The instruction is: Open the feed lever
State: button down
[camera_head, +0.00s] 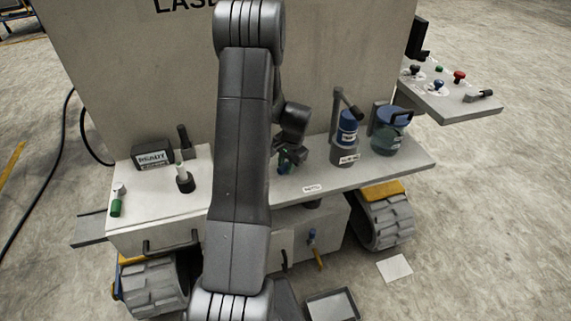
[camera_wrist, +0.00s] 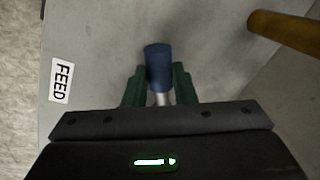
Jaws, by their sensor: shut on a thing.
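The feed lever shows in the wrist view as a blue cylindrical tip (camera_wrist: 158,58) on a pale metal stem. The two green fingers of my gripper (camera_wrist: 159,88) are on either side of it and shut on it. The blue tip sticks out past the fingers. A white FEED label (camera_wrist: 61,81) lies to the left on the grey surface. In the head view my gripper (camera_head: 287,163) is low over the grey shelf, beside my arm. There the lever is too small and covered to make out.
A READY box (camera_head: 153,155) stands at left. An orange-yellow rod (camera_wrist: 288,32) shows at upper right in the wrist view. A tall panel (camera_head: 140,75) rises behind.

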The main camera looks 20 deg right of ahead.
jog(key=shift+s+d+f+n+b, duration=0.15)
jog(key=shift+s+d+n+b, duration=0.45)
jog(key=shift+n+b, duration=0.55)
jog(key=d+n+b, duration=0.1)
jog(key=n, duration=0.1)
jog(key=s+n, duration=0.1)
jog(key=shift+s+d+n+g+y+b, duration=0.2)
jog(key=shift+d+n+g+y+b, duration=0.15)
jog(key=shift+g+y, duration=0.05)
jog(key=d+n, duration=0.2)
jog(key=n, duration=0.1)
jog(key=shift+s+g+b, duration=0.3)
jog(key=shift+s+b, duration=0.05)
jog(key=shift+b, duration=0.05)
jog(key=shift+d+r+n, duration=0.2)
jog(key=shift+d+n, duration=0.45)
jog(key=shift+n, duration=0.65)
jog(key=shift+g, duration=0.3)
jog(key=c, duration=1.2)
grip_release()
jog(key=shift+d+r, duration=0.1)
